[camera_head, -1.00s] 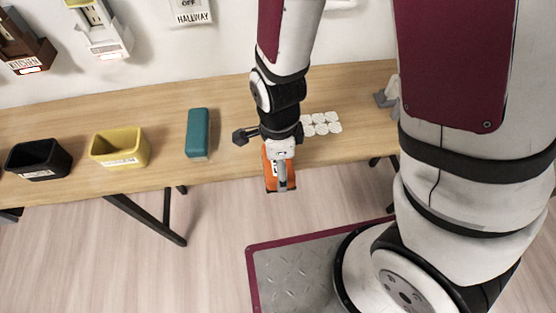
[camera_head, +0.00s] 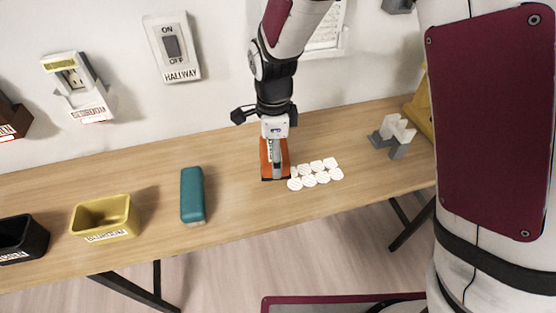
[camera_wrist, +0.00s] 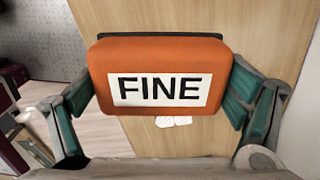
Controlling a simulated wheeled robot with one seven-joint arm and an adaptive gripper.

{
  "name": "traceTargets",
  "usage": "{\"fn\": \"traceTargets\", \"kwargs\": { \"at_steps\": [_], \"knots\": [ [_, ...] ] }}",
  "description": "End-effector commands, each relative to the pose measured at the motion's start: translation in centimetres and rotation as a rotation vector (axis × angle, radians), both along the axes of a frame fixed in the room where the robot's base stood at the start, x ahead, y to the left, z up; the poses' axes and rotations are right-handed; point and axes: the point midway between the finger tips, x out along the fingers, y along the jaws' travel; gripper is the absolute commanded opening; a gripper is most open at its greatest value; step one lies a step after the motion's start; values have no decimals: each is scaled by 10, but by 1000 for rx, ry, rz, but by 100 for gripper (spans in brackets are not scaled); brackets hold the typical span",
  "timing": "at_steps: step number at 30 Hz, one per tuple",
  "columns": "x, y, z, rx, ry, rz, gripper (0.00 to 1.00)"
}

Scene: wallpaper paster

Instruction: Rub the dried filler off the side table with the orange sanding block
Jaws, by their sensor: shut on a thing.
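The orange sanding block (camera_head: 283,158) is in my gripper, which is shut on it. In the wrist view the block (camera_wrist: 200,55) shows a white label reading FINE, with the gripper's fingers on its left and right sides. In the head view my gripper (camera_head: 275,150) is over the wooden side table (camera_head: 150,165). White round patches of dried filler (camera_head: 316,174) lie on the table just right of the block. Part of the filler also shows below the block in the wrist view (camera_wrist: 173,121). Whether the block touches the table is unclear.
A teal block (camera_head: 192,194), a yellow bin (camera_head: 104,216) and a black bin (camera_head: 20,238) stand on the table to the left. A grey and white piece (camera_head: 393,135) stands at the right.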

Motion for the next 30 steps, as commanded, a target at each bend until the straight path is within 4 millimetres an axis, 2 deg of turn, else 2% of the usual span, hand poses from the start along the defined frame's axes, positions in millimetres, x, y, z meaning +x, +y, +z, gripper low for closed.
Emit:
{"fn": "traceTargets", "kwargs": {
  "at_steps": [10, 21, 30],
  "knots": [
    [-1, -1, 2, -1, 0, -1, 62],
    [0, -1, -42, -1, 1, -1, 62],
    [0, -1, -63, 0, 0, -1, 62]
  ]
}}
